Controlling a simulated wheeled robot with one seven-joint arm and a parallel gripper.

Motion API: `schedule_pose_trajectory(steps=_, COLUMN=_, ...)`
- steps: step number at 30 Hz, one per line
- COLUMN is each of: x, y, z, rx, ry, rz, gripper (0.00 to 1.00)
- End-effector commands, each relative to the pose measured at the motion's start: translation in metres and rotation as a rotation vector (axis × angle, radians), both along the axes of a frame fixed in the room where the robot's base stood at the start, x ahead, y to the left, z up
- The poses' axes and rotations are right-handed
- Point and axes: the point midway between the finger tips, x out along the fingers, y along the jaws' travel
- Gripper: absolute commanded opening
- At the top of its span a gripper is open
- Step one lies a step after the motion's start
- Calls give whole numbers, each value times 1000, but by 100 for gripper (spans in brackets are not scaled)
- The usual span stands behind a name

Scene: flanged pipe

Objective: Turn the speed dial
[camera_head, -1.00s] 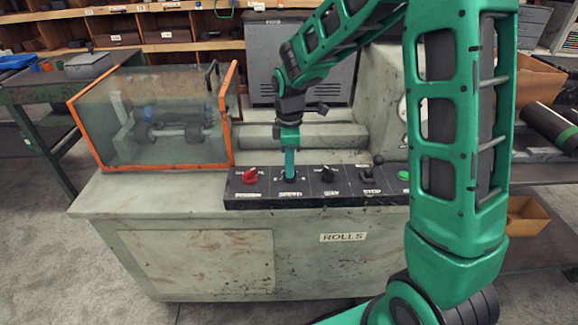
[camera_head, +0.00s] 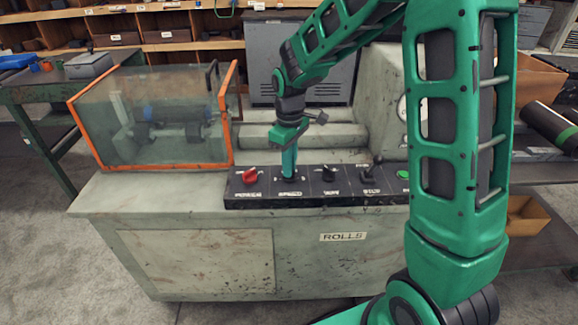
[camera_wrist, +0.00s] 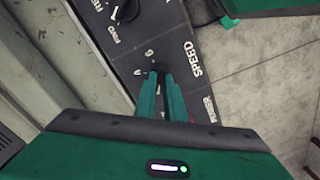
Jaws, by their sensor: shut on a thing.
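The black control panel (camera_head: 310,198) lies along the front top edge of the pale machine. My gripper (camera_head: 289,176) points down onto the panel's SPEED place, between the red knob (camera_head: 250,176) and a black knob (camera_head: 329,174). In the wrist view my two green fingers (camera_wrist: 160,72) are close together beside the SPEED label (camera_wrist: 193,58). They are shut on the speed dial, which they hide almost wholly. Another black knob (camera_wrist: 124,11) shows at the top of the wrist view.
A toggle lever (camera_head: 377,163) and a green button (camera_head: 403,174) stand farther right on the panel. A clear guard with an orange frame (camera_head: 168,167) stands at the left of the machine.

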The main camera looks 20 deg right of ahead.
Motion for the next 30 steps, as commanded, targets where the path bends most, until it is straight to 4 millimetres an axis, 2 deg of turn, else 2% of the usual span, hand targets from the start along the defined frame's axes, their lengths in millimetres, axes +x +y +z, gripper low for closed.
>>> schedule_pose_trajectory(steps=6, x=2, y=-1, z=1, rx=0, ry=-6, rz=-189, gripper=0)
schedule_pose_trajectory(steps=15, x=2, y=0, z=2, rx=0, ry=-7, rz=-375, gripper=0)
schedule_pose_trajectory(steps=30, x=3, y=0, z=2, rx=1, ry=-8, rz=-465, gripper=0)
